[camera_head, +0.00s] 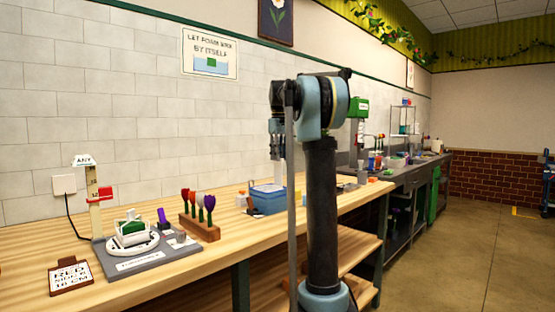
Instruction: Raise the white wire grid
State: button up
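A small white frame (131,231) with green in it sits on a round white disc (150,245) at the left of the wooden bench. It may be the white wire grid, but it is too small to tell wires. The disc rests on a dark grey base plate (180,255) with a label on its front. My gripper (277,156) points down, well to the right of the frame and apart from it, above the blue box in the picture. Its fingertips are small and partly lost against the background, so I cannot tell whether it is open or holds anything.
A post with a red slider (101,194) stands behind the plate. A wooden block with several coloured tulips (199,222) and a blue box (268,199) stand to its right. A sign card (70,276) is at the front left. Bare bench (235,250) lies in front.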

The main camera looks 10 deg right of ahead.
dwell(0.3)
notch_tip(320, 180, up, 12)
dwell(0.7)
jog(key=shift+f, duration=0.15)
jog(key=s+f+m+t, duration=0.1)
jog(key=s+f+m, duration=0.2)
jog(key=s+f, duration=1.9)
jog(key=s+f+m+t, duration=0.1)
jog(key=s+f+m, duration=0.3)
jog(key=s+f, duration=1.8)
notch_tip(320, 180, down, 5)
jog(key=shift+f, duration=0.15)
jog(key=shift+s, duration=0.1)
